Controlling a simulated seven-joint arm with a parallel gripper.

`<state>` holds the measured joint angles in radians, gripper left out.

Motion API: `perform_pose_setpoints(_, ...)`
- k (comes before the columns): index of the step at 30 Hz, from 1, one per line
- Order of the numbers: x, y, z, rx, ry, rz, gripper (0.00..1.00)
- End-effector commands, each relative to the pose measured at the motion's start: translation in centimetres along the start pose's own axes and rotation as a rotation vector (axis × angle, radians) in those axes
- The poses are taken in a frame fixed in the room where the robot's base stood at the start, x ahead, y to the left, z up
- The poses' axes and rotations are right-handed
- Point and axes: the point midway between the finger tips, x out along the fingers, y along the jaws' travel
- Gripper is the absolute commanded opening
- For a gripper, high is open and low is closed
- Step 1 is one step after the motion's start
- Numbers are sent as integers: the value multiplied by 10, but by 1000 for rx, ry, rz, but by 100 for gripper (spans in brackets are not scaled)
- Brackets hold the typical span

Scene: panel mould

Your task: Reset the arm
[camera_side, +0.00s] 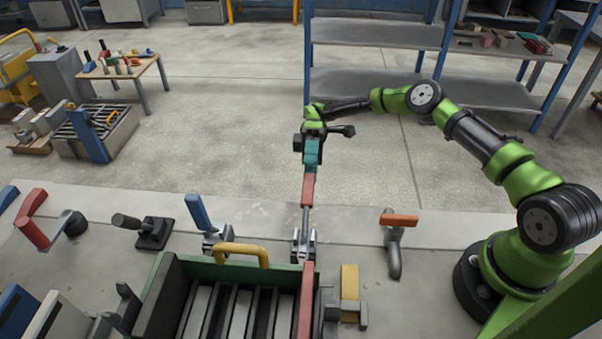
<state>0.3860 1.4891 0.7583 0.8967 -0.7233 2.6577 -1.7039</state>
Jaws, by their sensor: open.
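My green and black arm reaches in from the right. My gripper (311,163), with a teal part at its end, points down at the back edge of the panel mould (190,263). Its fingers are small in this view. A clamp lever with a red grip (308,190) stands upright directly below the gripper, on a metal clamp base (304,248) at the mould's rear edge. The top of the red grip meets the gripper in the picture; I cannot tell whether they touch. The jaws are open.
A blue-handled clamp (199,214) and a yellow handle (242,252) stand left of the lever. An orange-handled clamp (398,221) and a yellow block (349,282) are to the right. Shelving (380,35) stands behind.

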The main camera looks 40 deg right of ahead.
Motion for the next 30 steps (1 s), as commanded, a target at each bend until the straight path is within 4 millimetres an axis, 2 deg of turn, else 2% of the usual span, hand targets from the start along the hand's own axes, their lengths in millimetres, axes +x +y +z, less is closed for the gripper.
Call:
perform_pose_setpoints(15,-1,0,0,1,1,1,43)
perform_pose_setpoints(19,-3,-5,0,35,-1,29,43)
perform_pose_setpoints(24,-8,-31,0,205,3,182,43)
perform_pose_setpoints(30,11,-62,5,328,-28,449,43)
